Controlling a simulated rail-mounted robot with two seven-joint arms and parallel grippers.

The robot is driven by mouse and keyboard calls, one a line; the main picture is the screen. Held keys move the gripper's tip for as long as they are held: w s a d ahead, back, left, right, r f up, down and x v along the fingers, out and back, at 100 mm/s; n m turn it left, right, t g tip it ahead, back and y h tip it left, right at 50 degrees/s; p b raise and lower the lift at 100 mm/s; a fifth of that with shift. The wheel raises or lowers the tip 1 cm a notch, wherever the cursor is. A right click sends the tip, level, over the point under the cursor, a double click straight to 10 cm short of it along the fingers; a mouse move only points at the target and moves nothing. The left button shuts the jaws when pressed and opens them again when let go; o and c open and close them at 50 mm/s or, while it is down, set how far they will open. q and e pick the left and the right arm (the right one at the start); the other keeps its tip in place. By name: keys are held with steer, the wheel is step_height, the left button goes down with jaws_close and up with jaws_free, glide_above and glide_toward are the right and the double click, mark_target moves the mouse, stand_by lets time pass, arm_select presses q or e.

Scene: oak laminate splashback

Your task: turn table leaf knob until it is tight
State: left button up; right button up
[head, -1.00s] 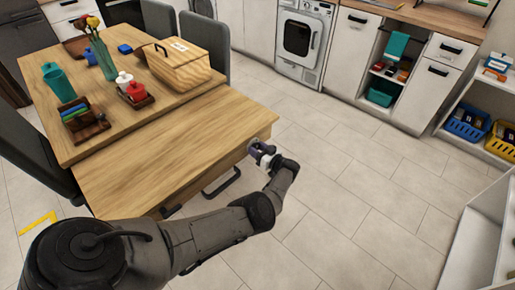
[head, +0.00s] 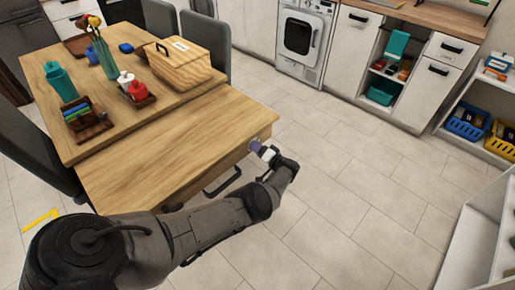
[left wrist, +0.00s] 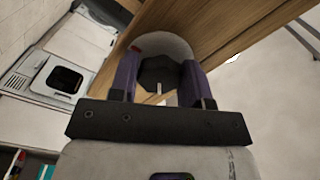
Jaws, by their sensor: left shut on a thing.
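The table leaf (head: 165,152) is the lower wooden panel at the near side of the dining table. The knob (left wrist: 158,71) is dark and faceted, on the leaf's edge, with a pale round plate (left wrist: 172,45) behind it that has a red mark at its left. My left gripper (head: 259,148) is at the leaf's right end. In the left wrist view its two purple fingers (left wrist: 160,85) are on both sides of the knob, shut on it. In the head view the gripper hides most of the knob. My right gripper is not in view.
On the table (head: 70,142) stand a wooden bread box (head: 180,68), a vase (head: 103,58), a teal bottle (head: 61,82) and small trays. A black handle (head: 222,181) hangs below the leaf. The tiled floor to the right is clear.

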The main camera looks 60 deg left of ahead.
arm_select(q)
steer(key=shift+r+m, duration=0.1)
steer(key=shift+m, duration=0.9)
steer(key=o, duration=0.9)
steer(key=v, duration=1.4)
